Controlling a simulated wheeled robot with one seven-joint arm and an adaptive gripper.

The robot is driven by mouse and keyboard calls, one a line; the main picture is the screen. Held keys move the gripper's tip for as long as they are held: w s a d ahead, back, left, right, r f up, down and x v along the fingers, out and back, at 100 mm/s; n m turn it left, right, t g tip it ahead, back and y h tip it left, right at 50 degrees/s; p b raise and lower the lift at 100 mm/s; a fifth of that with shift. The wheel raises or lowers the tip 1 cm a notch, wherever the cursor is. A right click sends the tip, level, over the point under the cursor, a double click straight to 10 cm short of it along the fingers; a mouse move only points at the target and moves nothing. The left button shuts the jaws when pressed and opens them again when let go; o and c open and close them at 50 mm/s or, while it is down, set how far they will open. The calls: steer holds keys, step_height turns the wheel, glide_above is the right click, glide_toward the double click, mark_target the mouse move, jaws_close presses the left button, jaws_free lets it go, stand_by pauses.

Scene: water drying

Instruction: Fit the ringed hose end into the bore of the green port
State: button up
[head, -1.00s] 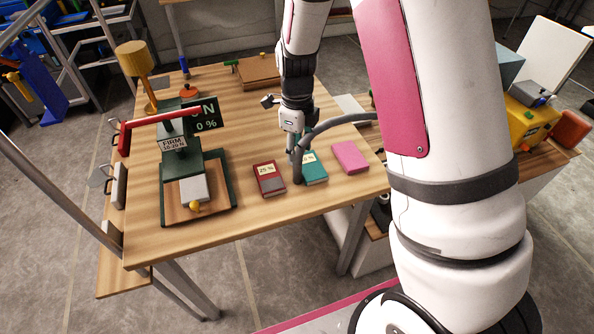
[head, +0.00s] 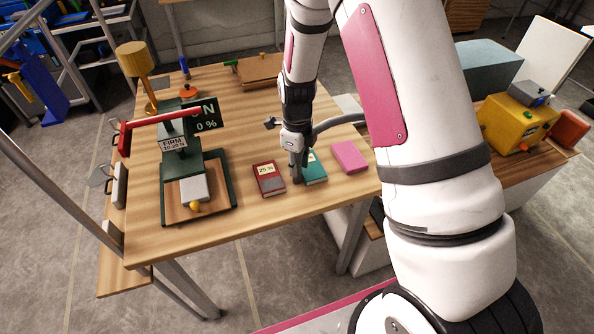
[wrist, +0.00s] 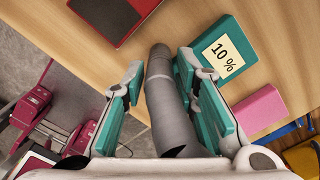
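A grey hose (head: 338,122) runs from the right to my gripper (head: 297,165) above the table. In the wrist view my gripper (wrist: 160,70) has its teal-padded fingers on both sides of the hose (wrist: 163,95), closed on it near its end. The end points away from the wrist camera, and a slight ring-like band shows near it. In the head view the gripper stands between the red block (head: 267,178) and the teal-green block (head: 315,172) labelled 10 %, which also shows in the wrist view (wrist: 208,36). I cannot make out the green port's bore.
A pink block (head: 350,157) lies right of the teal-green one. A dark green press (head: 181,165) with a red handle stands at the left. A yellow box (head: 515,122) stands on the right-hand surface. The table front (head: 215,225) is clear.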

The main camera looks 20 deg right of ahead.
jaws_close()
